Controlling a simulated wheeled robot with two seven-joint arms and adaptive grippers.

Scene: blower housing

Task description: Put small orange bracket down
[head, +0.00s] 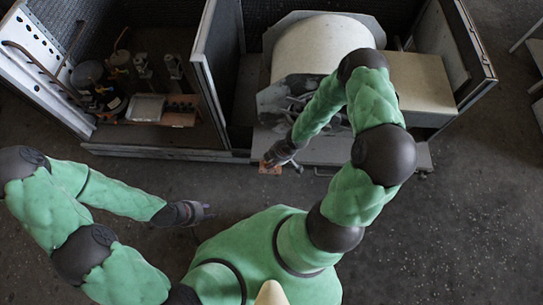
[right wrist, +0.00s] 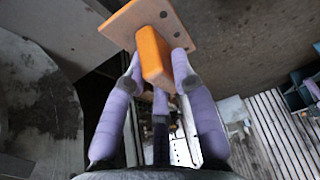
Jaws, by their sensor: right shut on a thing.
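The small orange bracket (right wrist: 155,55) shows large in the right wrist view, a flat plate with holes and a block standing out from it. My right gripper (right wrist: 158,75) is shut on its block, with purple fingers on both sides. In the head view the bracket (head: 270,167) is a small orange patch at the front edge of the blower housing (head: 190,154), at the tip of my right gripper (head: 277,158). I cannot tell whether it touches the housing. My left gripper (head: 205,212) hangs over the floor, away from the housing; its finger opening is too small to tell.
The housing's right bay holds a large pale blower drum (head: 318,45) and a beige box (head: 421,85). Its left bay holds pipes and dark compressors (head: 95,80). Dark floor (head: 470,220) is clear at the right, and a rack edge (head: 537,55) stands at the far right.

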